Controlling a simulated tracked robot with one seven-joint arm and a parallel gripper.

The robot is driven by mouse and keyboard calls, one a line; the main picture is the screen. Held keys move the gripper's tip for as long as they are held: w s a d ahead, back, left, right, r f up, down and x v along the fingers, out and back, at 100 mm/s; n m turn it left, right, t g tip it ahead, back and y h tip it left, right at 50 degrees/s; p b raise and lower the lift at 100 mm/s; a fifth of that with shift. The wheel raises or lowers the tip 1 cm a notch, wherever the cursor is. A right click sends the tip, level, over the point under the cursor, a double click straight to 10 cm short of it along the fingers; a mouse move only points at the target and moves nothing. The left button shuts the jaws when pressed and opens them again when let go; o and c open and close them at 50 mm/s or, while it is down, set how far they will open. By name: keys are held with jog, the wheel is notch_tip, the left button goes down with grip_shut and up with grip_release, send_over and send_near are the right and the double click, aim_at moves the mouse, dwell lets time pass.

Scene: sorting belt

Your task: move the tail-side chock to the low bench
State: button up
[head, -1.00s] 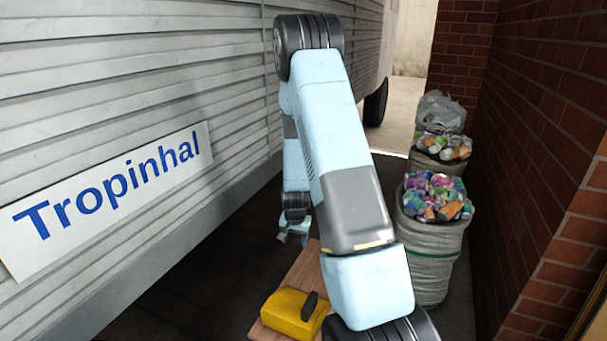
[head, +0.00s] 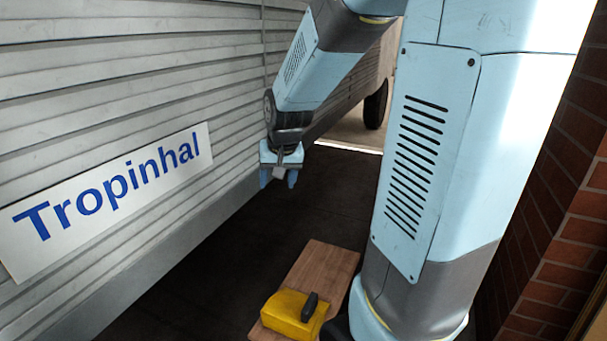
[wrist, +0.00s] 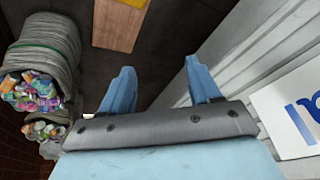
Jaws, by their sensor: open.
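A yellow block with a black handle (head: 297,315) sits on the near end of a flat wooden board (head: 326,271), low above the dark ground. Whether this block is the tail-side chock, and the board the low bench, I cannot tell. No other chock shows. My gripper (head: 278,178) hangs beside the truck's side, beyond the board and apart from it. In the wrist view my gripper (wrist: 157,82) has its two blue fingers spread with nothing between them. The board (wrist: 118,25) shows ahead of them there, with a yellow edge (wrist: 136,3) at the top.
The slatted truck side (head: 110,90) with its "Tropinhal" sign (head: 112,190) walls the left. A dark wheel (head: 376,103) stands farther back. A brick wall (head: 560,230) bounds the right. Sacks of cans (wrist: 42,85) show in the wrist view. Dark ground between is clear.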

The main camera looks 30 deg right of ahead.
jog(key=s+a+r+n, duration=0.1)
jog(key=s+r, duration=0.4)
jog(key=s, duration=0.4)
jog(key=s+a+r+n+t, duration=0.1)
jog(key=s+r, duration=0.4)
jog(key=s, duration=0.5)
jog(key=shift+a+r+n, duration=0.3)
jog(key=shift+n, duration=0.4)
